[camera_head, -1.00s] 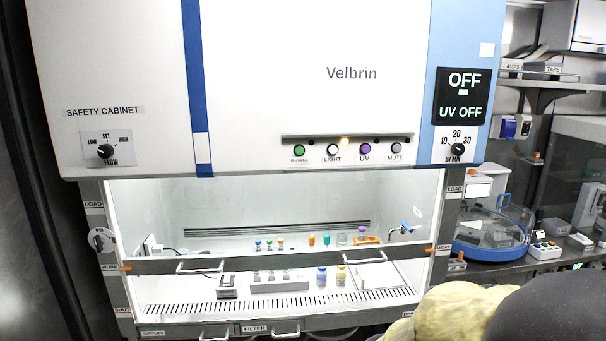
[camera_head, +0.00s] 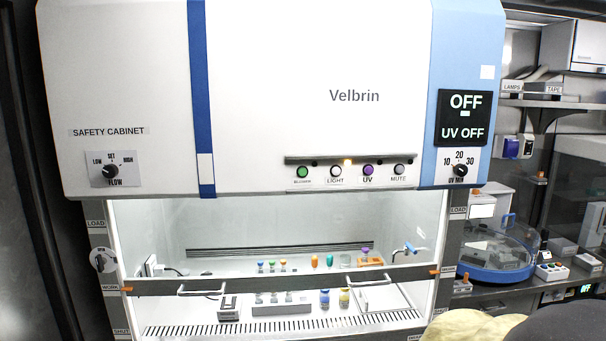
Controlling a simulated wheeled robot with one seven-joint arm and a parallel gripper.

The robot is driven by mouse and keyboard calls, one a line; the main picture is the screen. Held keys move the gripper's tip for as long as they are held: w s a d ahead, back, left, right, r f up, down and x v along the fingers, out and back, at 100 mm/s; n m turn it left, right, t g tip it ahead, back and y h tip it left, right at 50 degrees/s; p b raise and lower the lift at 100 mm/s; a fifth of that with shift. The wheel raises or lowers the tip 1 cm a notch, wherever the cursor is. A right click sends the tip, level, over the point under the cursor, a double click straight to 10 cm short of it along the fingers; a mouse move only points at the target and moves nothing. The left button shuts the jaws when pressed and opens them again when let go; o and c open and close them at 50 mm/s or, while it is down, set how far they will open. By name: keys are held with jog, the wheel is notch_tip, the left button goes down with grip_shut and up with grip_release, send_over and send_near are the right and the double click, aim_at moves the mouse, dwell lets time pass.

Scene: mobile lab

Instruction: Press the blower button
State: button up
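The blower button (camera_head: 302,172) is the round green button at the left end of the button row on the safety cabinet (camera_head: 270,90). A small label sits under it. To its right are the white LIGHT button (camera_head: 335,171), the purple UV button (camera_head: 368,170) and the grey MUTE button (camera_head: 399,169). A small amber light glows above the row. The display (camera_head: 464,118) reads OFF and UV OFF. My gripper is not in view. Yellowish and dark rounded shapes at the bottom right seem to be part of my arm, well below and right of the buttons.
The cabinet's sash (camera_head: 290,282) with two handles is partly down, with vials (camera_head: 325,298) behind it. A flow knob (camera_head: 110,171) is at left and a UV timer knob (camera_head: 460,170) at right. A blue-rimmed centrifuge (camera_head: 490,270) stands at right. The space before the buttons looks clear.

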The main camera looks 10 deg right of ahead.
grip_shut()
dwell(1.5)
